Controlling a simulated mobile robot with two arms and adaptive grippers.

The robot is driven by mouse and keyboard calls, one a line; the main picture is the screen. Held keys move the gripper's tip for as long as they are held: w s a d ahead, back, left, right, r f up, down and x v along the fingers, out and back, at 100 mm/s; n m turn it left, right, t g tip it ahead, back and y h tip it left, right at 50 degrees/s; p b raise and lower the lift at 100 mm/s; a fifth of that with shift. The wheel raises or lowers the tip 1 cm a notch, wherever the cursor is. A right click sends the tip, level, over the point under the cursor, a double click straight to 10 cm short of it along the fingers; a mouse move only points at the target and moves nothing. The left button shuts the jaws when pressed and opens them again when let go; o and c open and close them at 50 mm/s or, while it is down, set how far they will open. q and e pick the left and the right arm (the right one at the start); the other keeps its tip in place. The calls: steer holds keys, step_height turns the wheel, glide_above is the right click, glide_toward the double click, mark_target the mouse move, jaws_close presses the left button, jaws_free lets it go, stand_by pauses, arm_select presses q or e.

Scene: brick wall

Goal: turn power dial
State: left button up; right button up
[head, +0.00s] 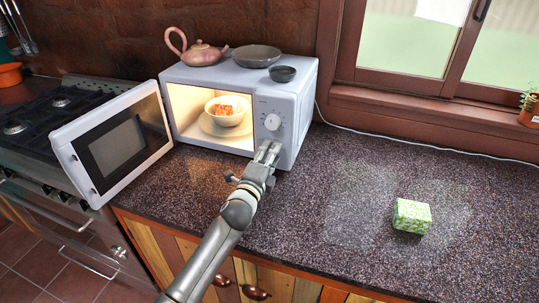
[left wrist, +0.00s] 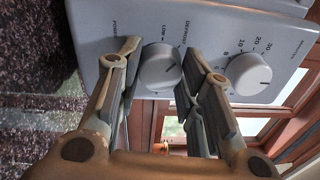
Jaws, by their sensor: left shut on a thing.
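The power dial (left wrist: 160,70) is a round light-grey knob on the white microwave's (head: 305,95) front panel, with "LOW" and "DEFROST" printed beside it. My left gripper (head: 267,150) is at the lower part of the panel and hides this dial in the head view. In the left wrist view the gripper (left wrist: 162,50) has one finger on each side of the power dial and is shut on it. A second knob, the minutes dial (left wrist: 250,74), is to the right there; it shows above my gripper in the head view (head: 272,122). My right gripper is not in view.
The microwave door (head: 75,150) stands wide open to the left. A bowl of food (head: 228,117) is inside. A teapot (head: 200,54) and two dark bowls (head: 256,56) (head: 282,73) sit on top. A green patterned box (head: 411,216) lies on the otherwise clear counter (head: 340,190).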

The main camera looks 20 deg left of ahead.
arm_select(q)
steer(key=o, duration=1.1)
steer(key=shift+c, duration=0.2)
steer(key=s, duration=1.2)
steer(key=shift+a+f, duration=0.3)
steer(key=shift+a, duration=0.05)
